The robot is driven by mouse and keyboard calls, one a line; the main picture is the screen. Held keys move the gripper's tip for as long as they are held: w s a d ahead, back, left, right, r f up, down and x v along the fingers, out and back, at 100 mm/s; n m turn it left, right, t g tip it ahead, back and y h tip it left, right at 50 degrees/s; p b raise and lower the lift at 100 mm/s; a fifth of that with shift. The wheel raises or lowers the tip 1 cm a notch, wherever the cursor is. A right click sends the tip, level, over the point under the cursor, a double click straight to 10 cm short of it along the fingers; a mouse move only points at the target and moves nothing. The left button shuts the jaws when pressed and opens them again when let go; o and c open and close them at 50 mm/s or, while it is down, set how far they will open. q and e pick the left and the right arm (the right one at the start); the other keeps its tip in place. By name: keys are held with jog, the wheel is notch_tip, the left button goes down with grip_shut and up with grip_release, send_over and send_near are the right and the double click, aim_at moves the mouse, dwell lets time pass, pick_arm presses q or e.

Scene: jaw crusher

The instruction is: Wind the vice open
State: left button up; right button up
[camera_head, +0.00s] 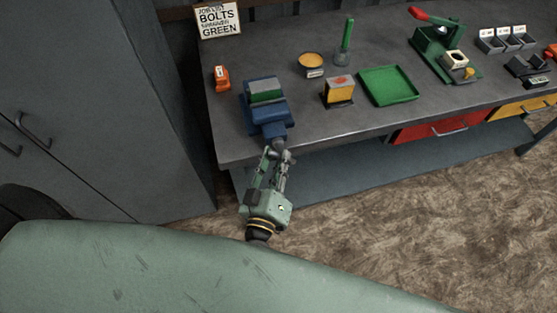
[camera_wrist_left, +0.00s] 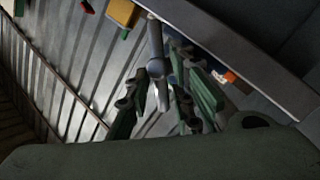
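The blue vice (camera_head: 268,115) stands at the left front of the bench, with a green block (camera_head: 265,88) at its jaws. Its grey screw end (camera_head: 279,142) sticks out over the bench's front edge. In the left wrist view a grey bar with a round hub (camera_wrist_left: 156,68) reaches down between my fingers. My left gripper (camera_head: 277,156) is just in front of the screw end; in the left wrist view its fingers (camera_wrist_left: 163,98) stand apart on either side of the bar. It looks open; contact is unclear. My right gripper is not in view.
On the bench are an orange item (camera_head: 221,77), a yellow box (camera_head: 340,91), a round yellow-topped tin (camera_head: 311,63), a green tray (camera_head: 389,85) and a green press (camera_head: 442,48). A grey cabinet (camera_head: 90,100) stands left. The floor (camera_head: 380,220) before the bench is clear.

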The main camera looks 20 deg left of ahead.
pick_arm(q)
grip_shut()
jog(key=shift+f, duration=0.1)
jog(key=shift+s+a+f+n+t+y+b, duration=0.1)
jog(key=shift+f+n+t+y+b, duration=0.3)
jog(key=shift+n+b, duration=1.45)
jog(key=shift+w+d+f+n+t+y+b, duration=0.15)
jog(key=shift+n+t+y+b, duration=0.7)
jog(key=shift+b, duration=1.75)
jog(key=shift+s+a+f+n+t+y+b, duration=0.15)
jog(key=shift+f+n+t+b, duration=0.2)
jog(key=shift+n+b, duration=1.6)
jog(key=shift+b, duration=0.35)
